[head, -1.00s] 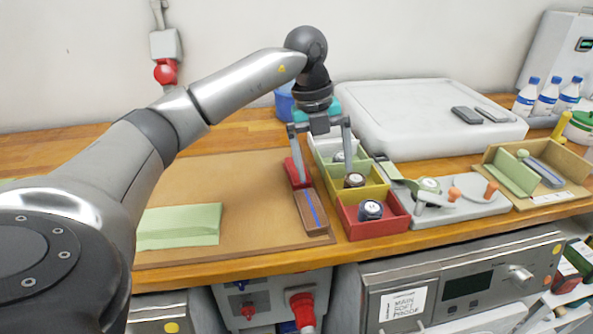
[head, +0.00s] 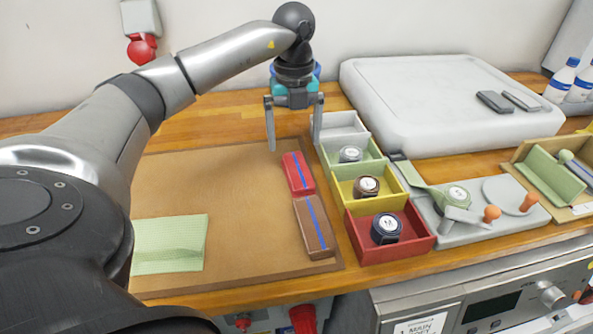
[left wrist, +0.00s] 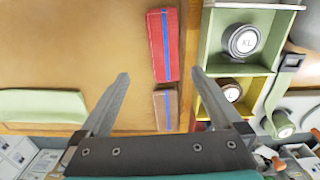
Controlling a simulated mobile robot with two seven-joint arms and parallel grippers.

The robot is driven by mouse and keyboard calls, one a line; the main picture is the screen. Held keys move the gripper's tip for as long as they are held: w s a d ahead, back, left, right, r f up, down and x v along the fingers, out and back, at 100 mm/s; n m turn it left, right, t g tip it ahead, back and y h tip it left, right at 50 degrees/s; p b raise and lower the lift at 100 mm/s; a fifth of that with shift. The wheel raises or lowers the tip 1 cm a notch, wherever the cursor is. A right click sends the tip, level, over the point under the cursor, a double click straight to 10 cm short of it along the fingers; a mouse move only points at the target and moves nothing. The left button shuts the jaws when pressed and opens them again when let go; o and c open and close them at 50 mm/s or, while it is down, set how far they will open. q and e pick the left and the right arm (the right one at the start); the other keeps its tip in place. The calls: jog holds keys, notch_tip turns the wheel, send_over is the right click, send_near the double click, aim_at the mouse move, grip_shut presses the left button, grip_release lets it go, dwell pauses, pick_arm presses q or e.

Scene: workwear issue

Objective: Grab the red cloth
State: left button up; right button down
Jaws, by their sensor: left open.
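The red cloth (head: 298,174) is a small folded bundle with a blue stripe, lying on the brown mat (head: 235,190) near its right edge. It also shows in the left wrist view (left wrist: 163,46), upper middle, between the lines of the two fingers. My left gripper (head: 294,144) is open and empty, its fingers pointing down just behind and above the red cloth in the head view. In the left wrist view my left gripper (left wrist: 160,73) has its fingers spread wide to both sides of the cloth. My right gripper is not in view.
A brown folded cloth (head: 313,226) with a blue stripe lies in front of the red one. A green cloth (head: 169,245) lies at the left. Coloured bins (head: 426,243) with rolled items stand close on the right. A big white case lid (head: 430,85) is behind them.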

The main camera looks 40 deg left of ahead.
aim_at(296, 169)
pick_arm(q)
notch_tip(296, 169, down, 4)
jog(key=shift+r, duration=0.15)
jog(key=shift+w+a+f+b, duration=0.15)
jog(key=shift+f+b, duration=0.1)
jog(key=shift+f, duration=0.65)
jog(key=shift+w+d+f+b, duration=0.15)
jog(key=shift+f+b, duration=0.1)
jog(key=shift+f, duration=0.65)
jog(key=shift+w+a+f+b, duration=0.15)
jog(key=shift+f+b, duration=0.1)
jog(key=shift+f, duration=0.65)
jog(key=c, duration=1.3)
jog(key=shift+r, duration=0.15)
